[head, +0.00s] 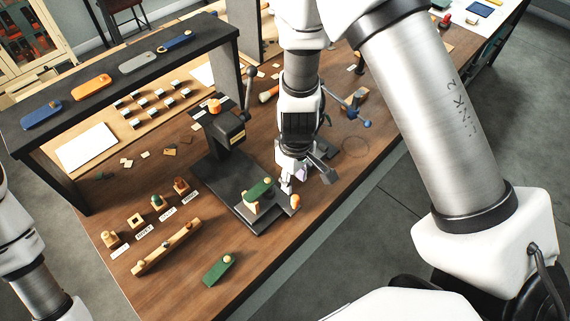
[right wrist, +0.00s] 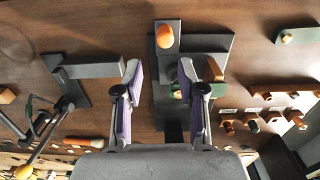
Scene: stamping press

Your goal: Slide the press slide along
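The press (head: 225,130) is a dark stand with a lever on the wooden bench. My left gripper is out of view.
A green tag (head: 221,269) and a wooden rail (head: 166,247) lie at the bench's front left. Several wooden stamps (head: 158,202) stand behind labels. A black shelf (head: 120,70) with coloured tags is at the back left. A blue-knobbed lever (head: 352,112) stands right of my gripper.

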